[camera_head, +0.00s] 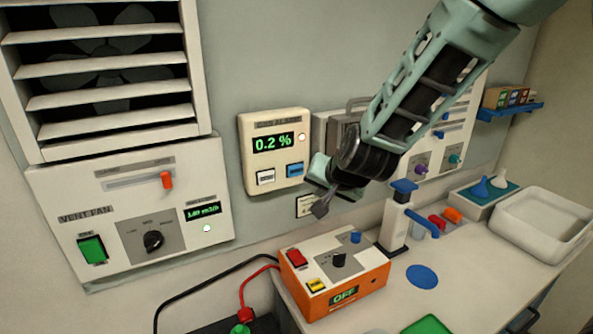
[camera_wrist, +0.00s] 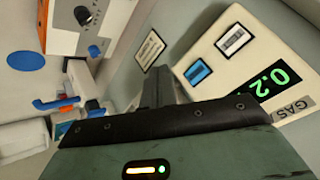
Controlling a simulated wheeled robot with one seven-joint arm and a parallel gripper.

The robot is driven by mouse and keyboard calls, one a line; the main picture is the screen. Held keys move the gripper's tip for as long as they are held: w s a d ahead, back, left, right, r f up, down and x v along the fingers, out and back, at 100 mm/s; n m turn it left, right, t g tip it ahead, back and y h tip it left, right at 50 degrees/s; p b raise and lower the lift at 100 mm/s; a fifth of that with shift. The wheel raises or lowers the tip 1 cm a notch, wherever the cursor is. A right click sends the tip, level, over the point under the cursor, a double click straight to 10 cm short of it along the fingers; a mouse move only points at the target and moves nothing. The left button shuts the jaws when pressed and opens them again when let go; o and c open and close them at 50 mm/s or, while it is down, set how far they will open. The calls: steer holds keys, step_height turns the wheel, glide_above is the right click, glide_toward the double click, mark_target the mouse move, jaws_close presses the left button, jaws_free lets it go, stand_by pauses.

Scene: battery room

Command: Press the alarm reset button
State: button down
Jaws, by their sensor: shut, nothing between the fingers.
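The gas alarm box (camera_head: 272,118) is a cream wall panel with a green display reading 0.2 %. It carries a white button (camera_head: 265,177) and a blue button (camera_head: 295,169); their labels are too small to read. In the wrist view, the white button (camera_wrist: 234,40) and the blue button (camera_wrist: 198,73) show on the panel at right. My gripper (camera_head: 320,208) is shut and empty, below and right of the blue button and apart from it. Its closed fingers also show in the wrist view (camera_wrist: 156,85), left of the panel.
The vent fan panel (camera_head: 70,240) is at left. An orange-sided charger (camera_head: 300,290) reading OFF stands on the bench below my gripper. A blue-topped dispenser (camera_head: 396,225) and a white tub (camera_head: 535,212) are at right. A small sign (camera_head: 305,206) hangs behind my gripper.

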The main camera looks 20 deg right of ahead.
steer(key=p, duration=0.3)
glide_toward(297, 175)
steer(key=shift+w+f, duration=0.45)
steer(key=shift+f, duration=0.35)
steer(key=shift+w+f, duration=0.45)
steer(key=shift+f, duration=0.3)
steer(key=shift+w+f, duration=0.45)
steer(key=shift+f, duration=0.35)
steer(key=shift+w, duration=0.1)
steer(key=shift+w, duration=0.35)
steer(key=shift+w+a+p, duration=0.15)
steer(key=shift+w+p, duration=0.25)
stand_by(0.4)
steer(key=shift+s, duration=0.15)
steer(key=shift+s+b, duration=0.4)
steer(key=shift+s, duration=0.3)
steer(key=shift+s+d+b, duration=0.2)
steer(key=shift+s+b, duration=0.15)
steer(key=shift+s, duration=0.45)
steer(key=shift+s+d+b, duration=0.2)
steer(key=shift+s+b, duration=0.15)
steer(key=shift+s, duration=0.45)
steer(key=shift+s+d+b, duration=0.25)
steer(key=shift+s+b, duration=0.1)
steer(key=shift+s, duration=0.5)
